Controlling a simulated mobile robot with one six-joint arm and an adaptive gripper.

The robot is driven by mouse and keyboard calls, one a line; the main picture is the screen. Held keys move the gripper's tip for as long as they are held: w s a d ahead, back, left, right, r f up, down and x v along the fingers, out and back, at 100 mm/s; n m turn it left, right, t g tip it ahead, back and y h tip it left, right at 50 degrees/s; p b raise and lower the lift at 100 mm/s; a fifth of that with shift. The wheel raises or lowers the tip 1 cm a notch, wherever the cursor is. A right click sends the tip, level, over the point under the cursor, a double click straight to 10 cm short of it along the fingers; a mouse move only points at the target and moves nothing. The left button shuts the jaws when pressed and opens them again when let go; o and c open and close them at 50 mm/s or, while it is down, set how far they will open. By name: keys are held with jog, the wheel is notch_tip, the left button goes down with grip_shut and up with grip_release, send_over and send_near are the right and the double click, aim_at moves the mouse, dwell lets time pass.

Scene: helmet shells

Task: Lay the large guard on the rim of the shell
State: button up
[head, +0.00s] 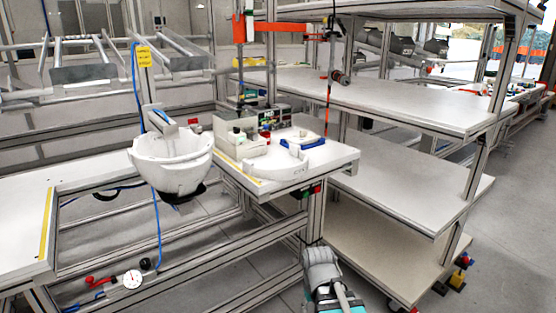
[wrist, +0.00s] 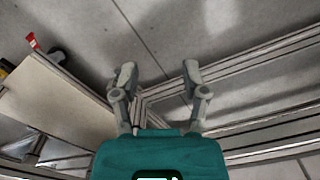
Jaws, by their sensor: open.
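The shell (head: 172,172) is a white bowl, open side up, on a mount left of centre in the head view. A pale curved piece (head: 292,170), which looks like the large guard, lies on the white worktop (head: 335,160) to the right of the shell. It is pale on pale, so its outline is hard to make out. My gripper (head: 318,252) is low at the bottom of the head view, in front of the worktop and apart from both. In the wrist view my gripper (wrist: 159,75) has its fingers spread with nothing between them, over bare floor.
A blue cable (head: 157,225) hangs beside the shell. White shelves (head: 400,180) stand at right. Metal frame rails (wrist: 260,65) lie right of my fingers.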

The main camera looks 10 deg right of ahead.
jog(key=w+a+r+n+p, duration=0.2)
jog(key=w+r+n+p, duration=0.3)
jog(key=r+p, duration=0.65)
jog(key=w+a+r+n+p, duration=0.1)
jog(key=w+r+n+p, duration=0.2)
jog(key=w+r+p, duration=0.65)
notch_tip(320, 180, up, 25)
jog(key=n+p, duration=0.8)
jog(key=p, duration=1.6)
send_over(279, 170)
jog(key=shift+w+a+r, duration=0.1)
jog(key=shift+w+a, duration=0.05)
jog(key=shift+a, duration=0.05)
notch_tip(279, 170, down, 9)
jog(key=b, duration=0.8)
jog(key=shift+r, duration=0.15)
jog(key=shift+b, duration=0.3)
jog(key=shift+w+d+f+b, duration=0.1)
jog(key=shift+d+f+b, duration=0.05)
jog(key=shift+f+b, duration=1.15)
jog(key=shift+d+f+b, duration=0.1)
jog(key=shift+f+b, duration=1.15)
jog(key=shift+f, duration=0.05)
grip_shut()
